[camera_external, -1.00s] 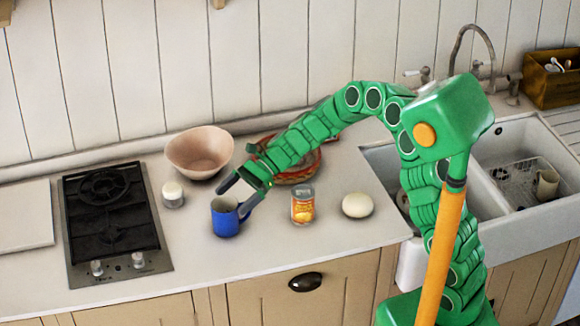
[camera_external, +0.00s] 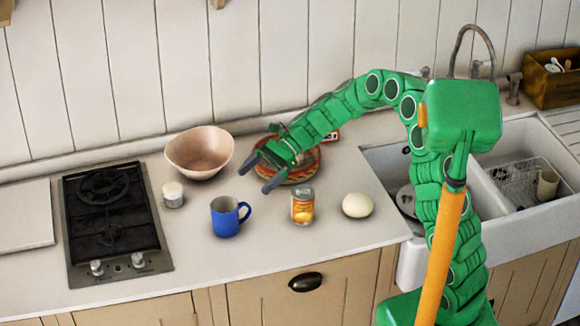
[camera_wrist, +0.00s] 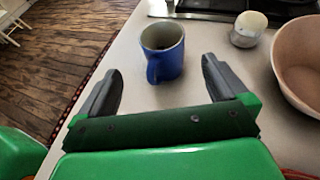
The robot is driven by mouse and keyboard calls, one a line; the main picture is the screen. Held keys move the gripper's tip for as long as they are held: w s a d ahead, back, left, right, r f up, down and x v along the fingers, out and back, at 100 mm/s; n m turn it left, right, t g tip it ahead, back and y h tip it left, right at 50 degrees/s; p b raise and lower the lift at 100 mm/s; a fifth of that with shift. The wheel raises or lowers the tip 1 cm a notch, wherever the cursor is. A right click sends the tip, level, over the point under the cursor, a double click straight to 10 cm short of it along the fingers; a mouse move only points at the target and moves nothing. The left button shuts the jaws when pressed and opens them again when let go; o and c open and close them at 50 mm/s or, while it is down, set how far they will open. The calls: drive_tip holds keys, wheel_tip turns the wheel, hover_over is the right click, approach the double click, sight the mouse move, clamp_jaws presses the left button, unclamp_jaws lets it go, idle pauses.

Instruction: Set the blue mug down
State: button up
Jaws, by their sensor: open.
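The blue mug (camera_external: 226,217) stands upright on the light counter, between the stove and the food can, with its handle to the right. My gripper (camera_external: 256,178) is open and empty, up and to the right of the mug and apart from it. In the wrist view the mug (camera_wrist: 162,56) stands beyond my open fingers (camera_wrist: 160,85), its handle facing me.
A pink bowl (camera_external: 199,153) and a white-topped jar (camera_external: 173,194) stand behind the mug. A can (camera_external: 303,204) and a white egg-shaped object (camera_external: 357,205) stand to its right. A patterned red round dish (camera_external: 305,172) lies partly under my gripper. The black stove (camera_external: 110,222) is left.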

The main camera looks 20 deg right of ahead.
drive_tip(key=s+d+r+n+t+h, duration=0.1)
drive_tip(key=s+d+n+h, duration=0.5)
drive_tip(key=s+d, duration=1)
drive_tip(key=s+d+r+n+t+h, duration=0.2)
drive_tip(key=s+d+r+n+h, duration=0.2)
drive_tip(key=s+d, duration=1.2)
drive_tip(key=d+n+h, duration=0.2)
drive_tip(key=d+n, duration=0.1)
drive_tip(key=d, duration=0.4)
drive_tip(key=shift+s+d, duration=0.25)
drive_tip(key=shift+s, duration=0.15)
